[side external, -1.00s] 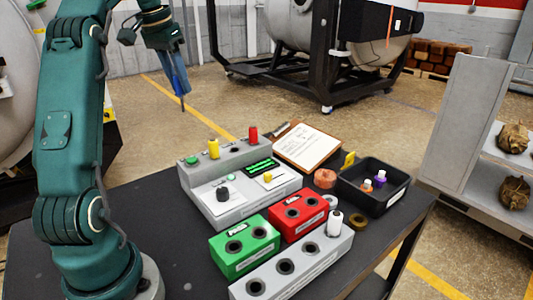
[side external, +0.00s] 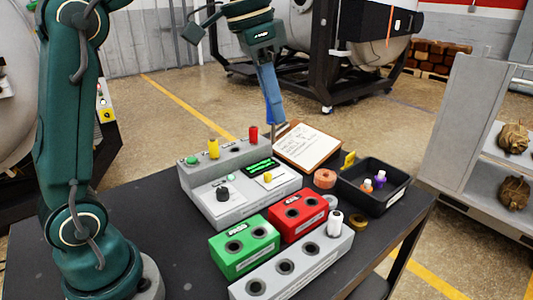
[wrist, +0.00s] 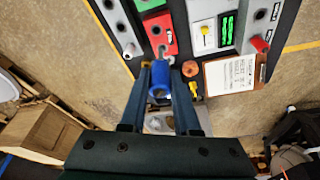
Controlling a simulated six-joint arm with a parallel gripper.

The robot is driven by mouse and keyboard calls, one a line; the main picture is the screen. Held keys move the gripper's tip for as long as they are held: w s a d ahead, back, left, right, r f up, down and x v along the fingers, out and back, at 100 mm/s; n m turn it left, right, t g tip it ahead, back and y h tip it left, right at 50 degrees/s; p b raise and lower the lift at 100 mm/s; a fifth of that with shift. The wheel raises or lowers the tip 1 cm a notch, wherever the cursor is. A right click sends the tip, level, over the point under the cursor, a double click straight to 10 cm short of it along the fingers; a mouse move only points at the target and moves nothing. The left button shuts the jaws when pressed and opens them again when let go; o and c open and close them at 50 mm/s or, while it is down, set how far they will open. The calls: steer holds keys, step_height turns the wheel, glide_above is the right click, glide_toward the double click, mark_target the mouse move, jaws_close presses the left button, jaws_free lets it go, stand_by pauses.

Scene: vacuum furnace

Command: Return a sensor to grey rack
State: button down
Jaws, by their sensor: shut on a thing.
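My gripper (side external: 275,128) hangs above the far side of the table, over the clipboard in the side view, pointing down. It is shut on a blue sensor (wrist: 159,82), a cylinder between the two fingers in the wrist view. In the side view only a blue sliver of it shows beside the fingers. The grey rack (side external: 318,263) is a long light block with a row of sockets at the table's front. A white sensor (side external: 335,222) stands in its far-end socket; the other visible sockets look empty. The rack also shows at upper left in the wrist view (wrist: 116,18).
Near the rack are a green block (side external: 243,252) and a red block (side external: 300,211) with sockets. A grey control panel (side external: 232,208) has yellow and red upright pieces. A black bin (side external: 388,200) holds small orange and purple items.

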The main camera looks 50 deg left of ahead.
steer(key=s+d+m+h, duration=0.1)
steer(key=s+d+m, duration=0.5)
steer(key=d, duration=0.6)
step_height(320, 180, down, 15)
steer(key=n, duration=0.1)
steer(key=shift+a+g, duration=0.3)
steer(key=shift+a, duration=0.05)
steer(key=shift+s+f, duration=0.15)
steer(key=shift+f, duration=0.3)
stand_by(0.4)
steer(key=shift+f, duration=0.75)
steer(key=shift+f, duration=0.8)
steer(key=shift+f, duration=0.3)
steer(key=shift+f, duration=0.25)
stand_by(0.7)
